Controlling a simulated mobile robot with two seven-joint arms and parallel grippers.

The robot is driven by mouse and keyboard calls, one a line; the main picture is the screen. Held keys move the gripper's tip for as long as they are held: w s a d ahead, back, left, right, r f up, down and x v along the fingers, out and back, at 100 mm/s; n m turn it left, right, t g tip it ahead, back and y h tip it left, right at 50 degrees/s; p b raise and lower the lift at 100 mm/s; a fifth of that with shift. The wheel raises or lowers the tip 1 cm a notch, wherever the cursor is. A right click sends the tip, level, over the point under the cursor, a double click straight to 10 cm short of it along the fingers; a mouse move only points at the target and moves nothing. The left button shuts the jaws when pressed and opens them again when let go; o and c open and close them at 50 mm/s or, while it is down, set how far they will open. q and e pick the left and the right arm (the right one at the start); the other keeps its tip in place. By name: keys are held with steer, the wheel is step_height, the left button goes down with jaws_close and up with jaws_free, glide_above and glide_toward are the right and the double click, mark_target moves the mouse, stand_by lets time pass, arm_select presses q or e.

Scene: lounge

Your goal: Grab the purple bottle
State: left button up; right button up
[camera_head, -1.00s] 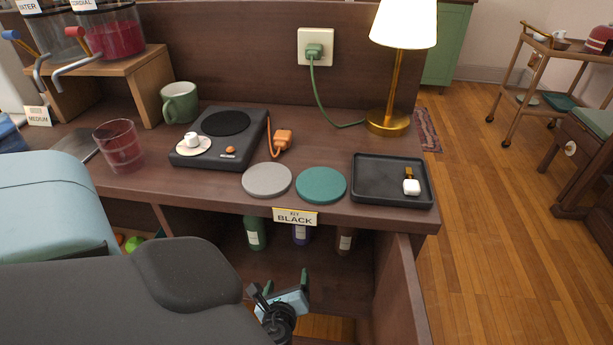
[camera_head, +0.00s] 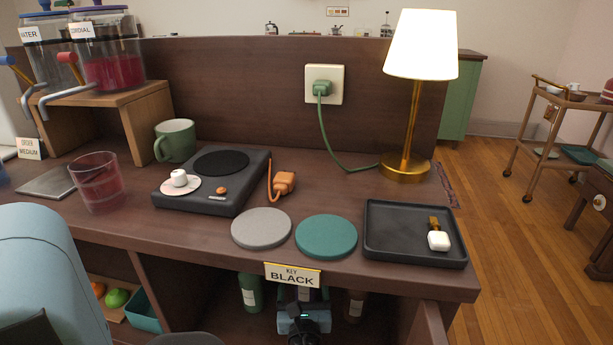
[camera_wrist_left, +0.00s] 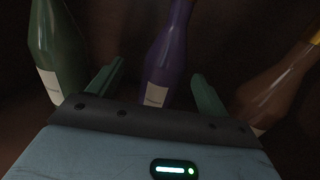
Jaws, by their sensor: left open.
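The purple bottle (camera_wrist_left: 168,62) stands upright in the middle of the left wrist view, in a dark shelf space, with a pale label low on its front. My left gripper (camera_wrist_left: 158,72) is open, and in this view the bottle shows between its two green fingers. I cannot tell how deep the fingers reach beside it. In the head view my left gripper (camera_head: 303,308) is at the shelf opening under the counter and hides most of the bottle. My right gripper is not in view.
A green bottle (camera_wrist_left: 58,50) stands left of the purple one and a brown bottle (camera_wrist_left: 280,80) right. The counter edge with a BLACK key sign (camera_head: 292,275) overhangs the opening. Above are coasters (camera_head: 326,236) and a black tray (camera_head: 415,255).

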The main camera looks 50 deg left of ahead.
arm_select(q)
steer(key=x, duration=0.1)
steer(key=b+x, duration=0.1)
steer(key=x, duration=0.1)
steer(key=b+x, duration=0.1)
steer(key=x, duration=0.1)
steer(key=shift+w+d+f, duration=0.2)
steer(key=shift+w, duration=0.2)
steer(key=c, duration=1.4)
steer(key=shift+c, duration=0.7)
steer(key=shift+r, duration=0.1)
